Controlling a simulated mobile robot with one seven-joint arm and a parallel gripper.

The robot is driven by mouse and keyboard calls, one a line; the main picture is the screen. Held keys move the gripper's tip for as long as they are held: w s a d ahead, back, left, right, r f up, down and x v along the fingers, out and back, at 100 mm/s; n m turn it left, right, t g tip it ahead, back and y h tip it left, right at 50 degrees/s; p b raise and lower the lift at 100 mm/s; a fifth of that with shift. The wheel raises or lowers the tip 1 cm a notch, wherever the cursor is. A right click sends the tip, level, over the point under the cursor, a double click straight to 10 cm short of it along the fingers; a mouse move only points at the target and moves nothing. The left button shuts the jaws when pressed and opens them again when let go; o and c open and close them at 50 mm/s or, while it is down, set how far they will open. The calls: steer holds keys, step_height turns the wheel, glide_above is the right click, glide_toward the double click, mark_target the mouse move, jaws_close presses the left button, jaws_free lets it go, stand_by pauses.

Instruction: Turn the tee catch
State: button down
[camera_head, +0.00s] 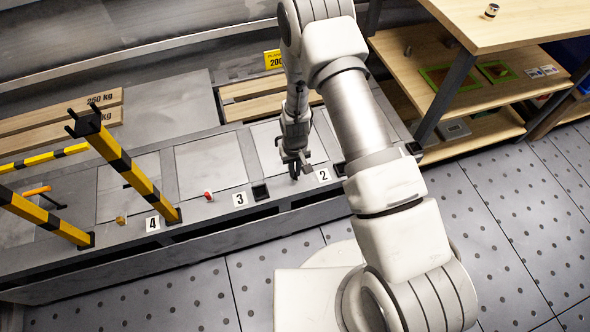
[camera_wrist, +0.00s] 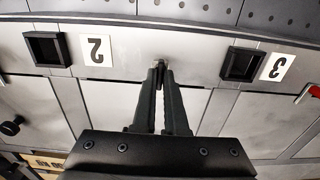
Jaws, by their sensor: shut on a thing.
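My gripper (camera_head: 293,172) reaches down to the grey bench front, between the labels 2 and 3. In the wrist view my gripper (camera_wrist: 159,70) has its two dark fingers together at the tips. They are shut on a small greyish piece, which appears to be the tee catch (camera_wrist: 158,62), at the bench edge. Most of it is hidden by the fingers, so its turn angle cannot be told. The label 2 (camera_head: 323,175) lies to the right of my gripper in the head view, and the label 3 (camera_head: 240,200) to its left.
A small red piece (camera_head: 208,196) and a small brass-coloured piece (camera_head: 121,220) sit farther left on the bench. Yellow-black posts (camera_head: 140,180) stand at the left. Black square sockets (camera_wrist: 47,49) line the bench edge. A wooden shelf unit (camera_head: 510,25) stands at the right.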

stand_by(0.5)
steer(key=c, duration=1)
jaws_free()
steer(key=shift+o, duration=0.2)
steer(key=shift+r, duration=0.1)
step_height(320, 180, up, 17)
steer(key=p, duration=0.5)
steer(key=shift+r, duration=0.15)
